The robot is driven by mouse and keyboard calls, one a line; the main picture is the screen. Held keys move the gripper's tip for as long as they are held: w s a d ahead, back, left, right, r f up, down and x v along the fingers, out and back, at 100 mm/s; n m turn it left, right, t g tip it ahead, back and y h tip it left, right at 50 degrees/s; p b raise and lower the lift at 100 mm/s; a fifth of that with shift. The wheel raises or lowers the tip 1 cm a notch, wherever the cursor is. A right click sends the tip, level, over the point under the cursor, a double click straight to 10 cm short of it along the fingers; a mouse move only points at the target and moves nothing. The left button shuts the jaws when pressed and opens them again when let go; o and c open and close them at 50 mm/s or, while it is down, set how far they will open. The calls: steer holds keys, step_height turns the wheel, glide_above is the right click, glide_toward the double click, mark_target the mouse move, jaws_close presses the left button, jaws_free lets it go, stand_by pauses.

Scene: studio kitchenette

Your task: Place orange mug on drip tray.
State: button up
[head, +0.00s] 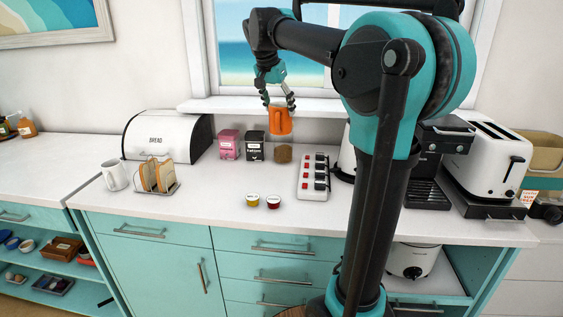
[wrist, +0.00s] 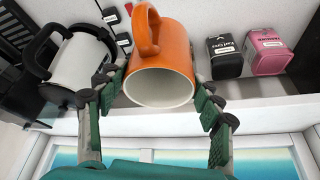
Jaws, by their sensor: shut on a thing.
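The orange mug (head: 280,122) hangs in the air above the back of the counter, held in my gripper (head: 277,104). In the wrist view, the orange mug (wrist: 168,62) sits between the two fingers of my gripper (wrist: 160,90), which is shut on its sides. Its open mouth faces the wrist camera and its handle points away. A black coffee machine (head: 446,136) stands right of my arm. The mug is well left of the tray.
Pink (head: 229,144) and black (head: 254,144) boxes stand near the wall. A white toaster (head: 490,165) is at right. The counter's front middle is mostly clear.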

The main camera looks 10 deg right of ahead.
step_height(320, 180, down, 19)
steer(key=shift+a+f, duration=0.1)
steer(key=shift+f, duration=0.05)
stand_by(0.4)
steer(key=shift+f, duration=0.1)
steer(key=o, duration=1.9)
